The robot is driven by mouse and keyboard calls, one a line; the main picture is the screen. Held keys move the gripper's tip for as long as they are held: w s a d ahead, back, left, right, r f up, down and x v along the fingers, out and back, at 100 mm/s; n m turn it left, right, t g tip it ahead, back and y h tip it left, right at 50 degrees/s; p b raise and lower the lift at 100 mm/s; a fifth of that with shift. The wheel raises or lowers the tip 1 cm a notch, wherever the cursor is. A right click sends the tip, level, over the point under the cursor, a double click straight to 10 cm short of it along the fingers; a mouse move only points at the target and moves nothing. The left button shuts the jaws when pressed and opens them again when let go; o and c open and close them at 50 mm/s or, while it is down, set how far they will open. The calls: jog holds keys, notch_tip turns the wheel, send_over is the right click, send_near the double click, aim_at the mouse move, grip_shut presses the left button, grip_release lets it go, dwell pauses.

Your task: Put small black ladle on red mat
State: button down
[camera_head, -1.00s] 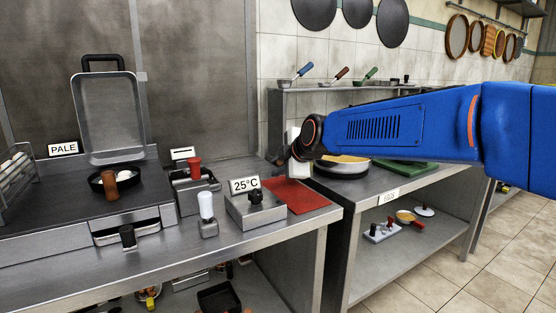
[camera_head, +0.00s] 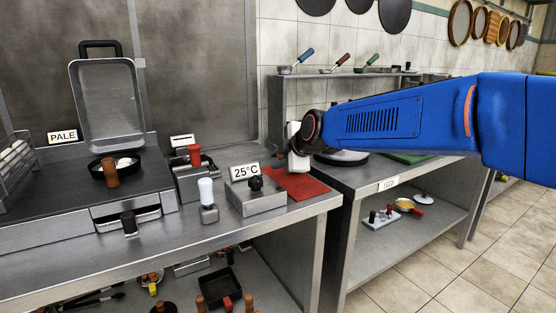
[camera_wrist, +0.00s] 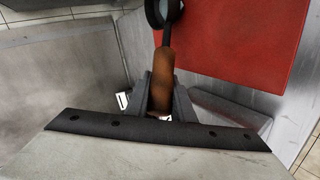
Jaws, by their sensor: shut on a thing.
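My gripper (camera_wrist: 163,100) is shut on the brown handle of the small black ladle (camera_wrist: 166,38). The ladle's thin black neck and round black head point to the top of the wrist view, and the head is cut by the frame edge. The red mat (camera_wrist: 235,40) lies behind and right of the ladle there; the head overlaps its left edge. In the head view the red mat (camera_head: 300,186) lies at the right end of the steel counter, with my gripper (camera_head: 297,160) over its far part. The ladle cannot be made out in the head view.
A box with a 25°C sign (camera_head: 256,196) stands just left of the mat. A white-topped shaker (camera_head: 207,200) and a red-topped device (camera_head: 194,160) are farther left. A dark pan (camera_head: 345,158) sits on the right counter, partly behind my arm. Ladles with coloured handles (camera_head: 338,63) lie on the back shelf.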

jog(key=shift+f, duration=0.35)
dwell(0.3)
jog(key=c, duration=1.5)
grip_release()
jog(key=shift+o, duration=0.2)
jog(key=shift+s, duration=0.1)
jog(key=v, duration=1.7)
jog(key=shift+d+r, duration=0.1)
jog(key=shift+r, duration=0.05)
